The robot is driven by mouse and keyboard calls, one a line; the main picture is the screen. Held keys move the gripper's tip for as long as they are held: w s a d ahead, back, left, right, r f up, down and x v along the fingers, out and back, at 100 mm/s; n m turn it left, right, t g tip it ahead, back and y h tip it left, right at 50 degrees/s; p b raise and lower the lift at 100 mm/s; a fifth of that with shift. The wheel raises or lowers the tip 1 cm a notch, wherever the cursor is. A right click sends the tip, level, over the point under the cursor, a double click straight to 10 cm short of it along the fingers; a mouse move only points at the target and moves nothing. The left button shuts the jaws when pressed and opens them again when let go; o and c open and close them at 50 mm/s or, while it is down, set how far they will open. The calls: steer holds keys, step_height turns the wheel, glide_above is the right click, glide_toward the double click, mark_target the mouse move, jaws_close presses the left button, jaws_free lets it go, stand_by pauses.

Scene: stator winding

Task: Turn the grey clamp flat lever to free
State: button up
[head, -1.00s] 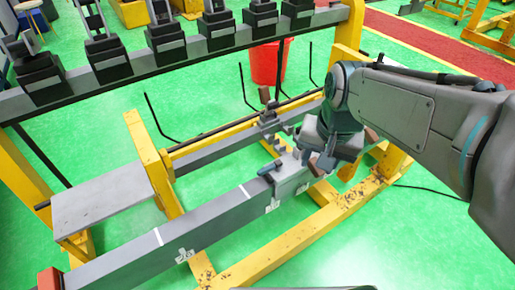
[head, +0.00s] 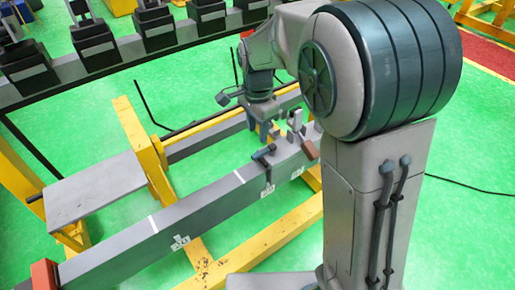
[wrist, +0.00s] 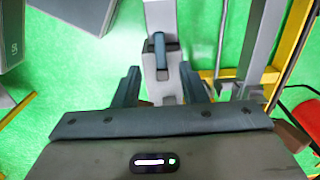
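The grey clamp (head: 287,150) sits on the long grey beam (head: 215,202). Its dark flat lever (head: 264,153) is at the clamp's left end in the head view. In the wrist view the lever (wrist: 160,50) lies lengthwise along the beam, beyond and between the fingertips. My gripper (wrist: 160,82) is open and empty, with one finger on each side of the beam line. In the head view my gripper (head: 265,130) hangs just above and behind the clamp. Contact with the lever does not show.
A brown block (head: 309,150) and small grey uprights (head: 296,120) stand beside the clamp. Yellow frame legs (head: 140,150) and a rack of dark blocks (head: 95,45) stand behind. A red bin (wrist: 306,120) shows at the wrist view's right. Green floor lies left.

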mark_target(257, 154)
step_height(257, 154, down, 9)
steer(key=shift+r, duration=0.2)
jaws_close()
